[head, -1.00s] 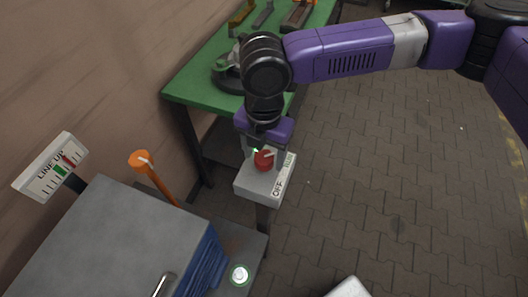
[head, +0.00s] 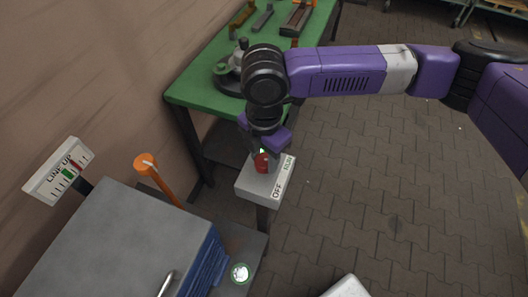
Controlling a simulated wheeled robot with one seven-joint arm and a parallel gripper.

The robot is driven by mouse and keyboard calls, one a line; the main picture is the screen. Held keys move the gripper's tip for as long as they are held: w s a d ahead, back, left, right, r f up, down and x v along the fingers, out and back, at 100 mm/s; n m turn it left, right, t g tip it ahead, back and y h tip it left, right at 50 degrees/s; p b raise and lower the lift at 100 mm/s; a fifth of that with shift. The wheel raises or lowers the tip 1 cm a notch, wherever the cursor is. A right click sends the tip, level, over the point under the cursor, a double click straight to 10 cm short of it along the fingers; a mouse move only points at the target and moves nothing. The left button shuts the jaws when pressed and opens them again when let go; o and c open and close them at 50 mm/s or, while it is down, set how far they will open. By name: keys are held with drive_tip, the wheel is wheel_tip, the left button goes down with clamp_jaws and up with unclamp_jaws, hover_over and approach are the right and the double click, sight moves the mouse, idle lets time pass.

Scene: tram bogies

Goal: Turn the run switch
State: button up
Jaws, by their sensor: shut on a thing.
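The run switch is a red knob (head: 262,163) on top of a pale grey box (head: 257,186). The box stands on a dark post and its sloped face carries the words OFF and RUN. My gripper (head: 264,153) points down over the box from above, shut on the red knob. The fingers partly cover the knob, so the direction of its pointer is hard to read.
A green workbench (head: 193,92) with metal parts stands behind the box. A grey cabinet (head: 120,245), an orange lever (head: 160,180), a LINE UP gauge (head: 58,172) and a round lit button (head: 240,273) are at left. Paved floor is clear at right.

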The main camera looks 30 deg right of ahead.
drive_tip(key=m+p, duration=0.2)
drive_tip(key=m, duration=0.1)
drive_tip(key=m+p, duration=0.2)
drive_tip(key=m, duration=0.1)
drive_tip(key=shift+r+m, duration=0.2)
drive_tip(key=shift+m, duration=0.1)
drive_tip(key=m+p, duration=0.2)
drive_tip(key=m, duration=0.1)
drive_tip(key=shift+f+m+p, duration=0.15)
drive_tip(key=shift+m+p, duration=0.7)
drive_tip(key=shift+m, duration=0.65)
drive_tip(key=o, duration=1.4)
drive_tip(key=shift+c, duration=0.2)
